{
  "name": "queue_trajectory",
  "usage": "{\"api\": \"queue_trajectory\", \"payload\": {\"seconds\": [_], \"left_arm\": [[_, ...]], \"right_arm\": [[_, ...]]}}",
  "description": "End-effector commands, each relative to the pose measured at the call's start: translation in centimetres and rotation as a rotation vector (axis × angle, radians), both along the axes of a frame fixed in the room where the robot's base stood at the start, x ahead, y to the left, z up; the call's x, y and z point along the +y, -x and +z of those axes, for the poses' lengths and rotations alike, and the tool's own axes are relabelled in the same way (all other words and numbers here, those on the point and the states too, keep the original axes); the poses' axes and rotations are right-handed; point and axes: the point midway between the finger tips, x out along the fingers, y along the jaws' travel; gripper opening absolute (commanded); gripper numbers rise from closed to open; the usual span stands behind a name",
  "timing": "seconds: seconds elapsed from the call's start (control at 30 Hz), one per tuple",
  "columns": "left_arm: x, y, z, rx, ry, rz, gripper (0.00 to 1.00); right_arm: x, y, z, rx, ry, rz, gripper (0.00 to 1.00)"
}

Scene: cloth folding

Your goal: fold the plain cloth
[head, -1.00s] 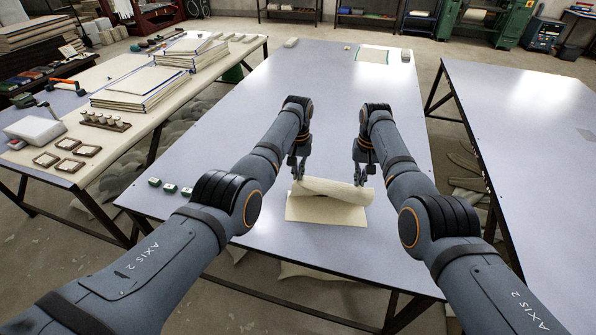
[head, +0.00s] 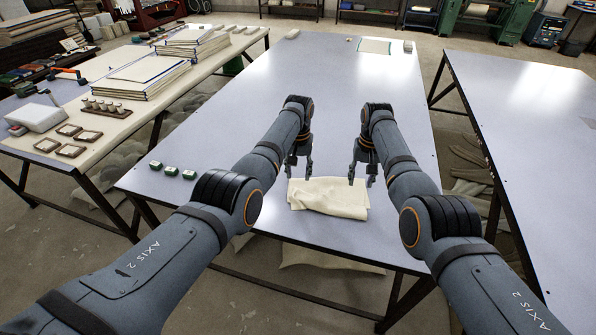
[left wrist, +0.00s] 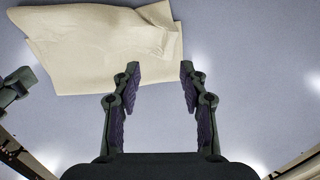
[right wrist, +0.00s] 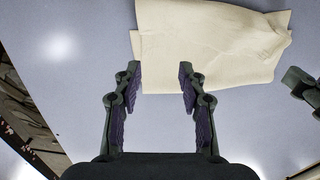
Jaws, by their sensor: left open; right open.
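The plain cream cloth (head: 328,199) lies on the grey table near its front edge, folded over itself, with a wrinkled, uneven upper layer. My left gripper (head: 299,178) is open and empty just above the cloth's far left corner. My right gripper (head: 362,182) is open and empty by its far right corner. In the left wrist view the cloth (left wrist: 100,45) lies beyond and left of the open fingers (left wrist: 160,72). In the right wrist view the cloth (right wrist: 215,45) lies beyond and right of the open fingers (right wrist: 158,72).
The grey table (head: 330,80) is clear beyond the cloth. Several small green-and-white blocks (head: 172,171) sit at its left edge. A white sheet with a green border (head: 375,46) lies at the far end. Side tables stand left and right.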

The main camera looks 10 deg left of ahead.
Motion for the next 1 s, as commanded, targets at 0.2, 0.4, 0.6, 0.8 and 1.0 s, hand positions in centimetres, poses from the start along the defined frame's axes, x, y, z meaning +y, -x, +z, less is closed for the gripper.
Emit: {"api": "queue_trajectory", "payload": {"seconds": [0.2,0.4,0.6,0.8,1.0], "left_arm": [[-0.1,0.0,0.0,0.0,0.001,-0.001,0.6],[-0.1,0.0,0.0,0.0,0.001,-0.001,0.74],[-0.1,0.0,0.0,0.0,0.001,-0.001,0.87],[-0.1,0.0,0.0,0.0,0.001,-0.001,0.87],[-0.1,0.0,1.3,0.0,0.001,-0.001,0.87]], "right_arm": [[0.1,0.0,0.0,0.0,-0.001,0.001,0.58],[0.1,0.0,0.0,0.0,-0.001,0.001,0.72],[0.1,0.0,0.0,0.0,-0.001,0.001,0.85],[0.1,0.0,0.0,0.0,-0.001,0.001,0.87],[0.1,0.0,1.3,0.0,-0.001,0.001,0.87]]}}
